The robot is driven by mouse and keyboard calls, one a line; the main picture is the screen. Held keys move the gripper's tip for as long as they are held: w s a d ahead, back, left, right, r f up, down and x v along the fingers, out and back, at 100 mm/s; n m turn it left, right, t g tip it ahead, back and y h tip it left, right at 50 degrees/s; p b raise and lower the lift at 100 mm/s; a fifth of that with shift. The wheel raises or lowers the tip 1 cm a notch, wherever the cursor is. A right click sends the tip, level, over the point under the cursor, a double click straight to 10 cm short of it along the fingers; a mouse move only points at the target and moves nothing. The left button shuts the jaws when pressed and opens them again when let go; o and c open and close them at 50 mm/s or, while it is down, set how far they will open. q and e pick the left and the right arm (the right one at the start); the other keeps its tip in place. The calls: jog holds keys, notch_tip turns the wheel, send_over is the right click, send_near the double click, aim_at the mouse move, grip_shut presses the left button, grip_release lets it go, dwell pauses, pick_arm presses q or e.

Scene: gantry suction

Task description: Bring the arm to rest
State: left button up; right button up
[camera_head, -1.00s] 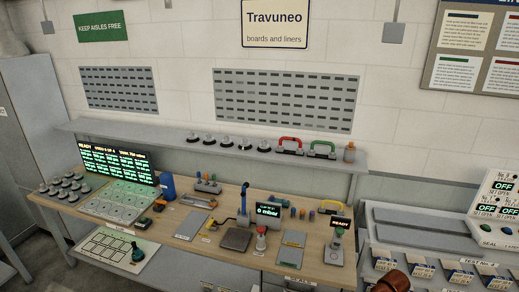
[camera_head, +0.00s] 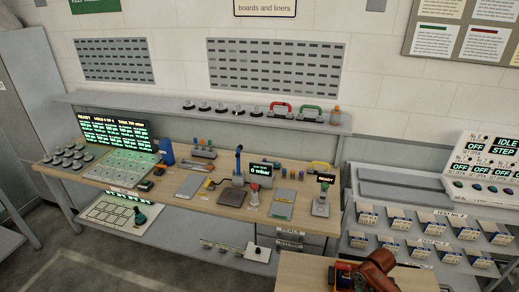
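Neither of my grippers can be made out in the head view. A reddish-brown rounded jointed part (camera_head: 376,269) shows at the bottom right, over a small wooden-topped surface (camera_head: 300,272). I cannot tell whether it belongs to my own arm. No fingertips show on it. A small blue and red piece (camera_head: 344,268) is close to its left side.
A bin rack (camera_head: 435,214) stands right. Grey floor (camera_head: 120,262) is clear at lower left.

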jog(key=s+a+f+m+t+y, duration=0.15)
jog(key=s+a+f+m, duration=0.4)
jog(key=s+a, duration=0.55)
jog(key=s+d+r+m+t+h, duration=0.1)
jog(key=s+d+r+m, duration=0.1)
jog(key=s+m, duration=0.35)
jog(key=s+d+r+m+t+h, duration=0.1)
jog(key=s+d+r+m+h, duration=0.15)
jog(key=s, duration=0.55)
notch_tip(320, 180, down, 37)
jog(key=s+g+y+b, duration=0.1)
jog(key=s+b, duration=0.1)
jog(key=b, duration=0.6)
pick_arm(q)
notch_tip(320, 180, down, 14)
jog(key=s+b, duration=0.1)
jog(key=b, duration=0.4)
jog(key=shift+s+b, duration=0.3)
jog(key=shift+b, duration=0.1)
pick_arm(e)
jog(key=s+f+g, duration=0.1)
jog(key=s+f, duration=0.8)
jog(key=f, duration=0.3)
jog(key=s+f+n, duration=0.1)
jog(key=s+f, duration=0.8)
jog(key=f, duration=0.3)
jog(key=shift+s+a+g+y, duration=0.3)
jog(key=shift+s+a+g, duration=0.05)
jog(key=shift+s+a, duration=0.1)
